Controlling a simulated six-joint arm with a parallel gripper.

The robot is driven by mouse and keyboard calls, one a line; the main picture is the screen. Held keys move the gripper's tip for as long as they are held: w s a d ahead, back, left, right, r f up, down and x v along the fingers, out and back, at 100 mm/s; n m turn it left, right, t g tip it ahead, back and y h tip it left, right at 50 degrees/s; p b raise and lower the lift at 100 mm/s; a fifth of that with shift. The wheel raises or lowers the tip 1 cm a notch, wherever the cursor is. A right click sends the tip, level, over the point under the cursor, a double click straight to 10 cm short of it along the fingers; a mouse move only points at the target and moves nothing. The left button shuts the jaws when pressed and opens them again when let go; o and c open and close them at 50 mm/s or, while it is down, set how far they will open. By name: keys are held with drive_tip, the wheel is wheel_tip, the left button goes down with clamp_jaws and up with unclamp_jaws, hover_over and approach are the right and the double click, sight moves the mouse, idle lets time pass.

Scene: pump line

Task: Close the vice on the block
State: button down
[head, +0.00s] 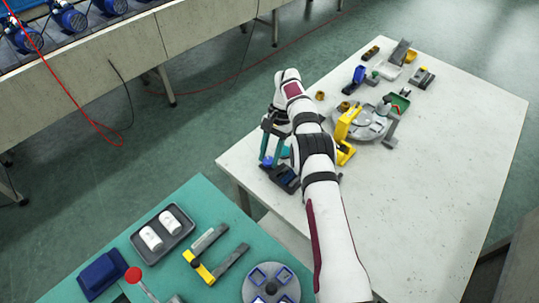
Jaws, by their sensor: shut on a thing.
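My white arm reaches over the white table, and my gripper (271,160) is at the table's near left edge. Its fingers point down and are shut on a small blue part (267,161), which looks like the handle of the vice. The dark blue-grey vice (286,179) sits on the table just below and right of the fingertips, partly covered by my gripper and wrist. I cannot make out the block or the gap between the vice's jaws from here.
A yellow clamp-like stand (347,122) and a round grey plate (372,126) stand just right of my arm. The white table's (440,190) right side is clear. A teal bench (215,195) with trays is at lower left.

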drive_tip(key=shift+d, duration=0.1)
drive_tip(key=c, duration=0.7)
unclamp_jaws()
drive_tip(key=shift+c, duration=0.2)
